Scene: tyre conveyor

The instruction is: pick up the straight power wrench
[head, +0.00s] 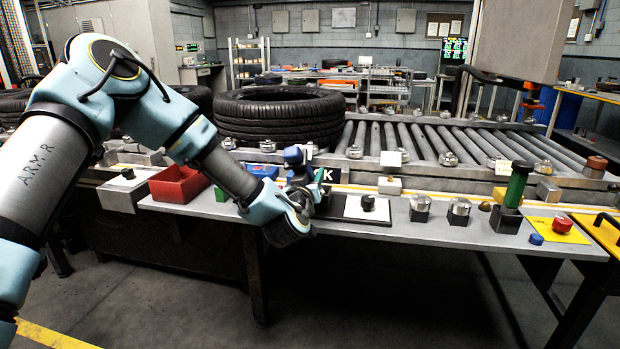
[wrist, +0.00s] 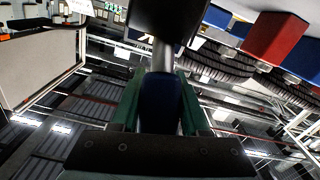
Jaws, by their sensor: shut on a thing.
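A tool with a dark blue body, which looks like the straight power wrench (wrist: 162,104), sits between the two green fingers of my gripper (wrist: 163,78) in the wrist view. The fingers are shut on its body. A grey shaft runs from the body to a black block (wrist: 166,16); I cannot tell whether the tool is seated in that block. In the head view the blue top of the tool (head: 294,155) shows above the bench's front edge, left of the middle. My wrist partly hides its lower part there, and the fingers are hard to make out.
A red bin (head: 178,185) stands left on the bench (head: 440,233). A tyre (head: 280,117) lies on the roller conveyor behind. A green-handled tool (head: 516,185) stands upright to the right, near a red button (head: 562,224). Metal cylinders and a white plate (head: 366,208) lie between.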

